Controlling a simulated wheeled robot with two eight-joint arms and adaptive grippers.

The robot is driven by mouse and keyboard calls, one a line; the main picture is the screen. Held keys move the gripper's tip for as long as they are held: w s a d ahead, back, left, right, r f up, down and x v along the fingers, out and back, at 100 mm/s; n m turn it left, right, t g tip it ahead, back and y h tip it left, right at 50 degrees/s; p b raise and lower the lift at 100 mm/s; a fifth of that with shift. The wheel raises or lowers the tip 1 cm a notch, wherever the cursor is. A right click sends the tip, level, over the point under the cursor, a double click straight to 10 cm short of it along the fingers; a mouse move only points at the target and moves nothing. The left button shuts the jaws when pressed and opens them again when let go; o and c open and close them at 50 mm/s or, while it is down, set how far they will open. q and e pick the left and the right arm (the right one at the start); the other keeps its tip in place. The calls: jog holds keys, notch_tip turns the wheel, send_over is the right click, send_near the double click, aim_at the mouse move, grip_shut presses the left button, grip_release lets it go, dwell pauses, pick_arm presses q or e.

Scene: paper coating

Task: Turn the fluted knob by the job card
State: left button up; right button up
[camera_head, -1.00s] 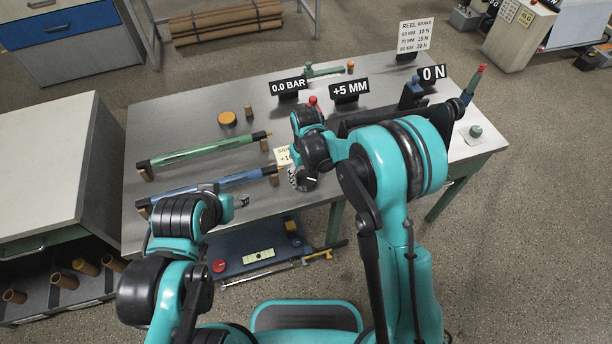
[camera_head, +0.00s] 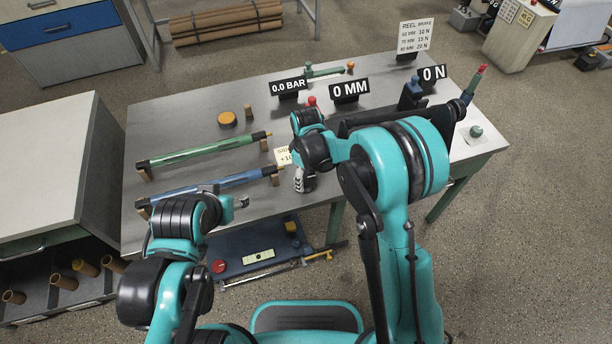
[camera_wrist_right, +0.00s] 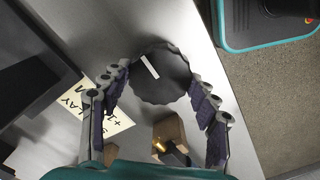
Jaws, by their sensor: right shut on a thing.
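The fluted knob (camera_wrist_right: 160,88) is a dark scalloped disc with a white pointer line, seen close in the right wrist view. My right gripper (camera_wrist_right: 160,74) has its two fingers on opposite sides of the knob's rim, shut on it. In the head view my right gripper (camera_head: 304,182) is at the table's front edge and hides most of the knob. The pale job card (camera_head: 283,157) lies beside it, partly covered; in the wrist view the card (camera_wrist_right: 105,112) shows "LAY" and "+1". A black display (camera_head: 349,91) reads 0 MM. My left gripper (camera_head: 242,202) is small and unclear near the front edge.
A green roller (camera_head: 203,150) and a blue roller (camera_head: 215,187) lie on supports at the table's left. Other displays read 0.0 BAR (camera_head: 288,87) and 0 N (camera_head: 432,73). A red knob (camera_head: 312,101) and an orange disc (camera_head: 228,118) are on the table.

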aim_at(306, 178)
dwell(0.4)
jog(key=o, duration=1.2)
notch_tip(306, 178, up, 12)
